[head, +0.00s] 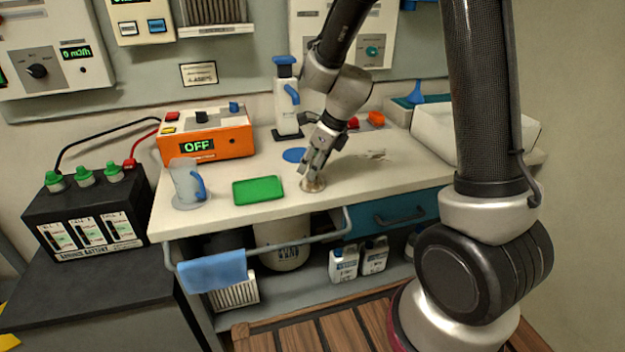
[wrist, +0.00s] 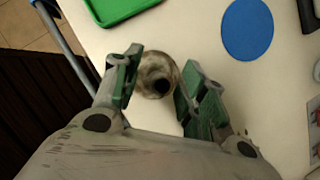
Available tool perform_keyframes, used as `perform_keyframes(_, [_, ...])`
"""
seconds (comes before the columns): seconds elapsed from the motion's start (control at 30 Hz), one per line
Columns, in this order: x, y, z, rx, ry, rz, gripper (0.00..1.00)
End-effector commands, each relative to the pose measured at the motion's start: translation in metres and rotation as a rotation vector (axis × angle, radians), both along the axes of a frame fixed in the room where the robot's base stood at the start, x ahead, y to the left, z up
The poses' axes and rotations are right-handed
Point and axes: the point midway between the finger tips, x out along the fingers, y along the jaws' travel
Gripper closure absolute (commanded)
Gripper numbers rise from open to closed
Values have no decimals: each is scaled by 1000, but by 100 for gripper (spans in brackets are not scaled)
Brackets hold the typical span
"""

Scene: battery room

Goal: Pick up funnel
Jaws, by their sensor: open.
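A small brownish, funnel-like piece (head: 314,185) with a wide round base stands near the front edge of the white bench. In the wrist view, this funnel (wrist: 158,70) shows a pale, mottled round body with a dark hole. My gripper (head: 313,174) points down over it.
A green tray (head: 258,190) and a clear jug with a blue handle (head: 188,183) lie to the left. A blue disc (head: 294,155) and a white bottle (head: 286,108) are behind. A white bin (head: 436,135) stands at the right. A rail (head: 262,248) runs along the bench front.

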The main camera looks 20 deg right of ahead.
Motion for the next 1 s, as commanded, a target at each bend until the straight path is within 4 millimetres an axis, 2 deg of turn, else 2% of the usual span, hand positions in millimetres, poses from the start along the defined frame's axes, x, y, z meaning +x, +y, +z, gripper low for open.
perform_keyframes(0.13, [0, 0, 0, 0, 0, 0, 58])
perform_keyframes(0.17, [0, 0, 0, 0, 0, 0, 62])
perform_keyframes(0.37, [0, 0, 1, 0, 0, 1, 98])
perform_keyframes(0.4, [0, 0, 0, 0, 0, 1, 100])
perform_keyframes(0.8, [0, 0, 2, 0, 0, 1, 100])
perform_keyframes(0.87, [0, 0, 7, 2, -1, 1, 100])
perform_keyframes(1.0, [1, 1, 33, 2, -6, 2, 100])
